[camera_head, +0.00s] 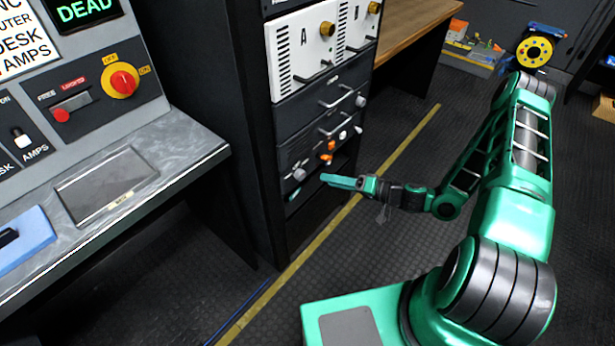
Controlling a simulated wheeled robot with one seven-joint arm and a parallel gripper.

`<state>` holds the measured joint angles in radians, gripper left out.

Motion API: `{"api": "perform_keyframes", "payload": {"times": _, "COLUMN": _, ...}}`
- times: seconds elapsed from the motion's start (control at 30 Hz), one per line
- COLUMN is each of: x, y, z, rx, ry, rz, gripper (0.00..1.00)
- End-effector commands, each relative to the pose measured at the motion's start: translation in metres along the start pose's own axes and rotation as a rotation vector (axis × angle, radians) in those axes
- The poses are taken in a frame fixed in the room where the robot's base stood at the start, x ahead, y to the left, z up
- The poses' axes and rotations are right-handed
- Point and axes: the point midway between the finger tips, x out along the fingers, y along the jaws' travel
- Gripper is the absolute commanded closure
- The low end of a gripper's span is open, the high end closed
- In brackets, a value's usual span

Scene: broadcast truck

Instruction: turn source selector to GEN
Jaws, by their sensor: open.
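My gripper (338,182) is in front of the lower part of the black equipment rack, with its green fingers pointing left toward the rack face. It is open and nothing shows between the fingers. No label reading GEN is legible, so I cannot tell which control is the source selector. A grey knob (299,174) and orange knobs (327,151) sit on the rack panel just above and left of my gripper. At the upper left, a red rotary knob on a yellow plate (121,80) is marked OFF and ON, far from my gripper.
A console counter (200,148) with a FREE/LOCKED slider (62,114) stands at the left. White units A and B (310,40) fill the rack's top. A wooden bench (415,22) and a yellow reel (534,50) are behind.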

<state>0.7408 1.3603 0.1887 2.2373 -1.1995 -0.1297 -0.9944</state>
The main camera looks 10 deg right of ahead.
Motion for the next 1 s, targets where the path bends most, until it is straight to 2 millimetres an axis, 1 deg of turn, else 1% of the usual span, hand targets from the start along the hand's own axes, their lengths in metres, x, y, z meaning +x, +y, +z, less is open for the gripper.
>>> {"api": "perform_keyframes", "payload": {"times": 0.3, "x": 0.056, "y": -0.001, "z": 0.002, "rx": -0.002, "ry": -0.005, "rz": -0.002, "gripper": 0.51}}
{"api": "perform_keyframes", "payload": {"times": 0.5, "x": 0.083, "y": -0.001, "z": 0.001, "rx": -0.001, "ry": -0.003, "rz": -0.002, "gripper": 0.51}}
{"api": "perform_keyframes", "payload": {"times": 0.6, "x": 0.091, "y": -0.001, "z": 0.001, "rx": -0.001, "ry": -0.003, "rz": -0.001, "gripper": 0.51}}
{"api": "perform_keyframes", "payload": {"times": 0.7, "x": 0.095, "y": 0.0, "z": 0.001, "rx": 0.0, "ry": -0.003, "rz": 0.0, "gripper": 0.51}}
{"api": "perform_keyframes", "payload": {"times": 0.97, "x": 0.096, "y": 0.0, "z": 0.001, "rx": 0.001, "ry": -0.002, "rz": 0.001, "gripper": 0.51}}
{"api": "perform_keyframes", "payload": {"times": 1.0, "x": 0.096, "y": 0.0, "z": 0.001, "rx": 0.001, "ry": -0.002, "rz": 0.001, "gripper": 0.54}}
